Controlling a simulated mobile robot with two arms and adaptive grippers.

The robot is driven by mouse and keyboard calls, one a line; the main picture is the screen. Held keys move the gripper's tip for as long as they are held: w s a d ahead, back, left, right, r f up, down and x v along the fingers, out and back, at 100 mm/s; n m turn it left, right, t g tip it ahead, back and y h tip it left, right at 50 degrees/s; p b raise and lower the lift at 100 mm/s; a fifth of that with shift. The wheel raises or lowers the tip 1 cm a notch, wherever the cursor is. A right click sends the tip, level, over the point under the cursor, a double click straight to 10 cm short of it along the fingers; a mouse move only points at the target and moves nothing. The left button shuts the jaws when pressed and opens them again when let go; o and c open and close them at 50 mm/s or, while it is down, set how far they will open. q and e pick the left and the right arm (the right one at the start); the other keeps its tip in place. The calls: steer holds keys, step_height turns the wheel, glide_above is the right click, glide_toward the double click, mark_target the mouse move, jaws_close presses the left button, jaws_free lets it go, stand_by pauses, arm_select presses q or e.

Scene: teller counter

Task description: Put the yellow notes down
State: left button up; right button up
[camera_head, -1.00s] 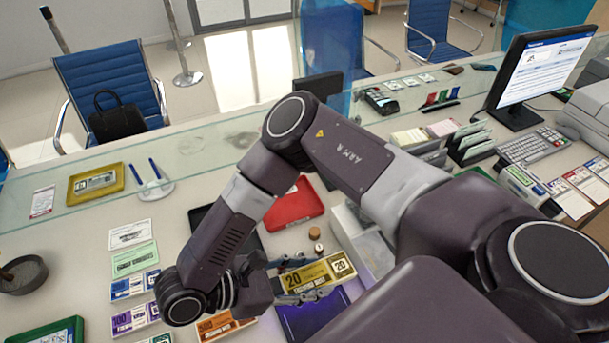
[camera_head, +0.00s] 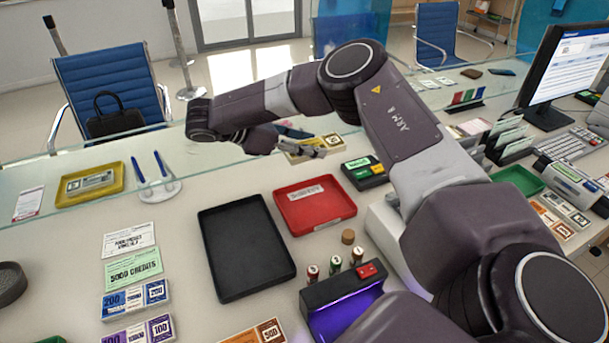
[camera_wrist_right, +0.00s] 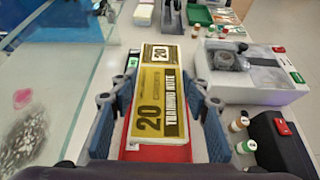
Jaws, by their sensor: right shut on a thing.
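The yellow notes (camera_head: 302,158) are a banded bundle marked 20. My right gripper (camera_head: 318,148) is shut on them and holds them raised above the far side of the counter, beyond the red tray (camera_head: 315,203). In the right wrist view the yellow notes (camera_wrist_right: 160,105) lie lengthwise between both fingers of my right gripper (camera_wrist_right: 165,95), with part of the red tray (camera_wrist_right: 150,153) below them. My left gripper is not in view.
A black tray (camera_head: 245,247) lies empty left of the red one. A yellow tray (camera_head: 90,187) with a note stands at the left. A purple-lit device (camera_head: 345,300) with small bottles is in front. A glass screen (camera_head: 60,150) edges the far side. Paper bundles (camera_head: 135,298) lie at left.

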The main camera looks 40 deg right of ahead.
steer(key=b, duration=0.3)
glide_above(310, 207)
step_height(310, 207, down, 15)
steer(key=shift+w+r, duration=0.1)
steer(key=shift+r, duration=0.05)
step_height(310, 207, down, 5)
steer(key=o, duration=0.8)
steer(key=shift+a, duration=0.1)
steer(key=shift+c, duration=0.2)
steer(key=o, duration=0.4)
steer(key=shift+o, duration=0.2)
